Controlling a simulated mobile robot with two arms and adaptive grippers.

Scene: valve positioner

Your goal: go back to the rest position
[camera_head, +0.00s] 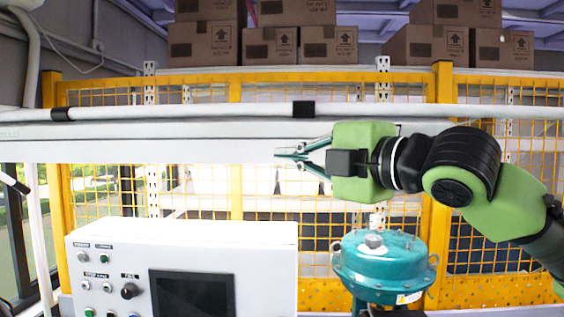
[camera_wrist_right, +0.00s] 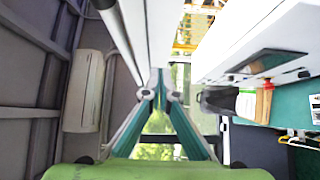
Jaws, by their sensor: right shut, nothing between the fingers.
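My right gripper (camera_head: 278,154) reaches in from the right in the head view, its green arm roughly level and its teal fingers pointing left. The fingers are shut with nothing between them; the closed tips also show in the right wrist view (camera_wrist_right: 158,88). The gripper hangs in the air, above the white control cabinet and the teal valve actuator as the head view shows it. My left gripper is in neither view.
A white control cabinet (camera_head: 255,236) with knobs and a dark screen (camera_head: 192,294) stands at lower left. The teal valve actuator (camera_head: 384,262) stands right of it. Yellow mesh fencing (camera_head: 235,185) and white pipes (camera_head: 200,113) run behind. Cardboard boxes (camera_head: 203,43) sit on shelves above.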

